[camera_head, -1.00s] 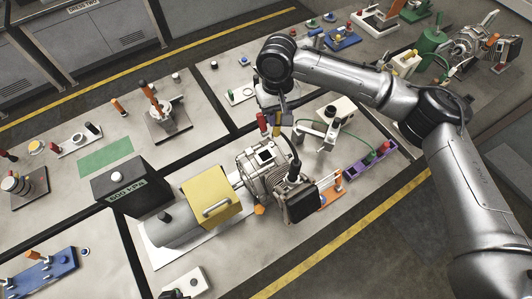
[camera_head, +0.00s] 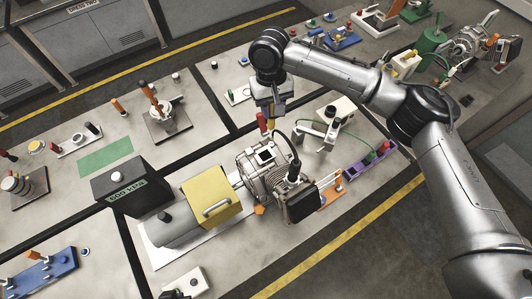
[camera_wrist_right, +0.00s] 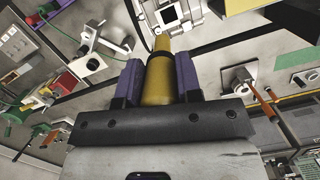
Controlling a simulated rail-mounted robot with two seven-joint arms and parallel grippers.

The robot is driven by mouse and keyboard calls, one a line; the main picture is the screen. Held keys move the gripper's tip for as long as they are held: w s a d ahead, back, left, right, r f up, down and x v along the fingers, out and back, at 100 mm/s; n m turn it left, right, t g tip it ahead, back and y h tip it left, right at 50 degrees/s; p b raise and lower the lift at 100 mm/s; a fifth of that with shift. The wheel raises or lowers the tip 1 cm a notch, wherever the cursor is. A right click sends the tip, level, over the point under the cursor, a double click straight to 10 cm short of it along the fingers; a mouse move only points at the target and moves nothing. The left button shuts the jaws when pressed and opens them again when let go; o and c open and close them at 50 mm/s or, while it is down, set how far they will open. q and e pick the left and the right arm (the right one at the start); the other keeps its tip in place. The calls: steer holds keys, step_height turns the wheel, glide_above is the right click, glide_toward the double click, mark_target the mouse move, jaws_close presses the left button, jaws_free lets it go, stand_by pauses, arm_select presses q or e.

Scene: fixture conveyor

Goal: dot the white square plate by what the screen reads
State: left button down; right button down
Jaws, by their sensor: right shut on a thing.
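My right gripper (camera_head: 272,110) hangs above and behind the grey motor-like unit (camera_head: 264,174). A dark box (camera_head: 128,180) carries a readout (camera_head: 127,190) that seems to read "600 KPA". My left gripper is not in view.
A yellow block with a handle (camera_head: 211,193) is left of the unit. A white cabled fixture (camera_head: 333,118) and a purple tray (camera_head: 370,160) are to its right. A green patch (camera_head: 105,155) is clear.

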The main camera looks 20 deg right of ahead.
steer(key=shift+w+a, duration=0.15)
steer(key=shift+w, duration=0.5)
steer(key=shift+w+a, duration=0.15)
steer(key=shift+w, duration=0.5)
steer(key=shift+w, duration=0.1)
steer(key=shift+f, duration=1.2)
stand_by(1.2)
stand_by(0.7)
step_height(320, 180, up, 7)
stand_by(0.8)
stand_by(0.7)
